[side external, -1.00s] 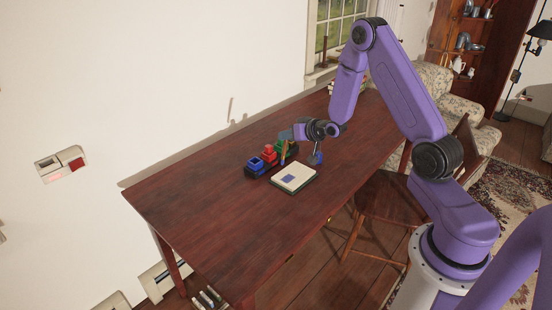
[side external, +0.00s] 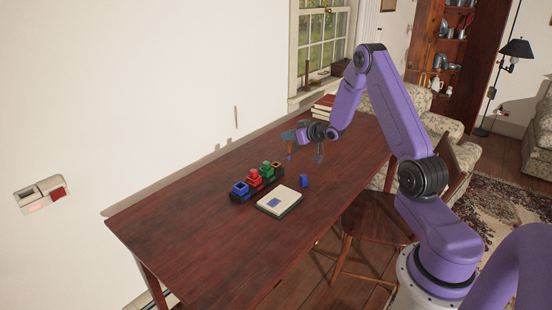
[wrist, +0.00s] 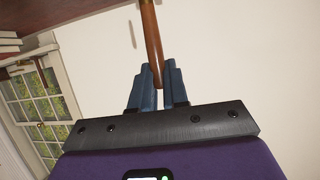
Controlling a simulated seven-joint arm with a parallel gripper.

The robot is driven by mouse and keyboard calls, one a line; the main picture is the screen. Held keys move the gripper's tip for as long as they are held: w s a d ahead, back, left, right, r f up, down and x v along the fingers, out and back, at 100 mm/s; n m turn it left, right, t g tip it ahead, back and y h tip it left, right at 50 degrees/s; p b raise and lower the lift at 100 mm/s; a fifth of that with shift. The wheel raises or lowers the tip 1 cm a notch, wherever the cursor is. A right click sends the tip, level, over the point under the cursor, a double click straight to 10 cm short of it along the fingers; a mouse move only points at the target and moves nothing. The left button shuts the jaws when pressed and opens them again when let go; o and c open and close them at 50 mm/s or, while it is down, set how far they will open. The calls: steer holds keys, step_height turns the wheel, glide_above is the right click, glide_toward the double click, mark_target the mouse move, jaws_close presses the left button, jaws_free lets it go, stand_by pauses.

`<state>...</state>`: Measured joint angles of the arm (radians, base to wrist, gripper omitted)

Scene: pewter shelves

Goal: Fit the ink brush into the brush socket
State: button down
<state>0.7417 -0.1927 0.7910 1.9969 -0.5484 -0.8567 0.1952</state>
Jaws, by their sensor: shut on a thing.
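My gripper (side external: 291,137) is shut on the ink brush and holds it above the table, behind the socket row. In the wrist view the brush is a brown rod (wrist: 151,40) between my blue fingers (wrist: 159,88), running out of the top edge. A dark base carries a row of coloured sockets: blue (side external: 240,188), red (side external: 254,178), green (side external: 267,170) and a yellow-rimmed one (side external: 276,165) at the far end. Which one is the brush socket I cannot tell.
A cream pad (side external: 279,203) with a blue square lies in front of the sockets. A small blue upright piece (side external: 304,181) stands to their right. Stacked books (side external: 323,105) are at the table's far end. The near left tabletop (side external: 185,220) is clear.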

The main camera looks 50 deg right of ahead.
steer(key=w+d+f, duration=0.5)
steer(key=w+f, duration=0.5)
steer(key=f, duration=0.1)
steer(key=shift+w+f, duration=0.15)
steer(key=shift+f, duration=0.25)
steer(key=shift+f, duration=0.15)
steer(key=c, duration=1.1)
jaws_free()
